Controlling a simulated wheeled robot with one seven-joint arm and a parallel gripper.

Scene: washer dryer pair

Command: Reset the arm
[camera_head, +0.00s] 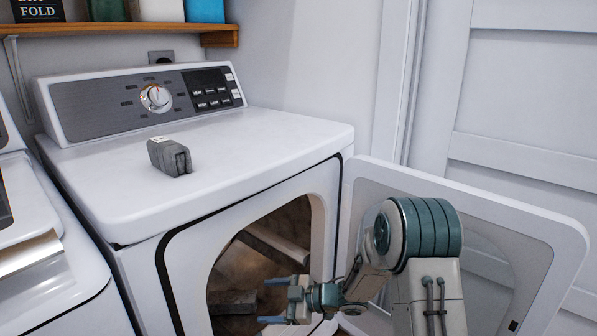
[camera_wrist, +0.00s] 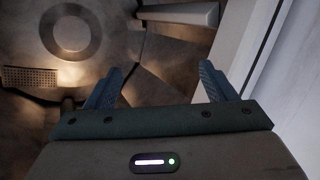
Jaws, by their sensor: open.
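My gripper (camera_head: 272,301) is at the front opening of the dryer (camera_head: 240,155), with its fingers pointing left across the opening. In the wrist view my gripper (camera_wrist: 160,85) has its two blue fingers spread apart, with nothing between them. My arm reaches in from the lower right, in front of the open dryer door (camera_head: 545,225). The wrist view looks into the drum (camera_wrist: 150,65), where a round fitting and a perforated vent show at the back.
A folded grey cloth (camera_head: 168,157) lies on the dryer top. A grey item (camera_head: 232,302) shows low inside the drum. The open door stands at the right, close to my arm. A washer (camera_head: 45,260) is at the left, and a wooden shelf (camera_head: 120,33) hangs above.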

